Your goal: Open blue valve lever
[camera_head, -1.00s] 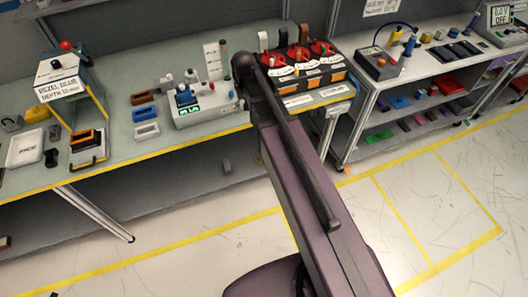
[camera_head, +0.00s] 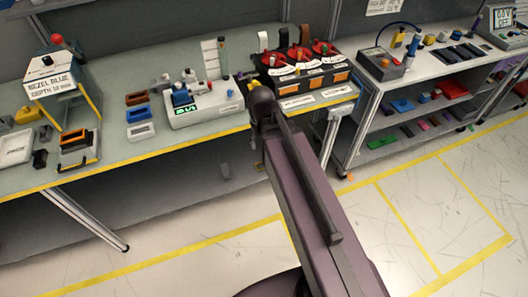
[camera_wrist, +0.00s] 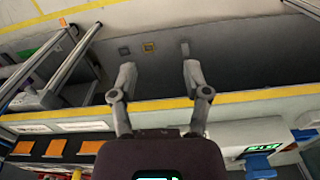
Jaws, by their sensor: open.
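A white module (camera_head: 208,110) with a green display stands on the bench, left of my arm in the head view. A blue part (camera_head: 181,97), which looks like the blue valve lever, is at its left. In the wrist view, the white module (camera_wrist: 235,133) is at the lower right, with the blue part (camera_wrist: 262,163) below the display. My gripper (camera_wrist: 158,74) is open and empty, its two fingers apart over the bench's front edge and the floor beyond. It is left of the module in that view and not touching it. In the head view my arm hides the gripper.
A black unit with red dials (camera_head: 300,60) stands right of the module. The bench has a yellow front edge (camera_head: 160,147). Floor in front is clear.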

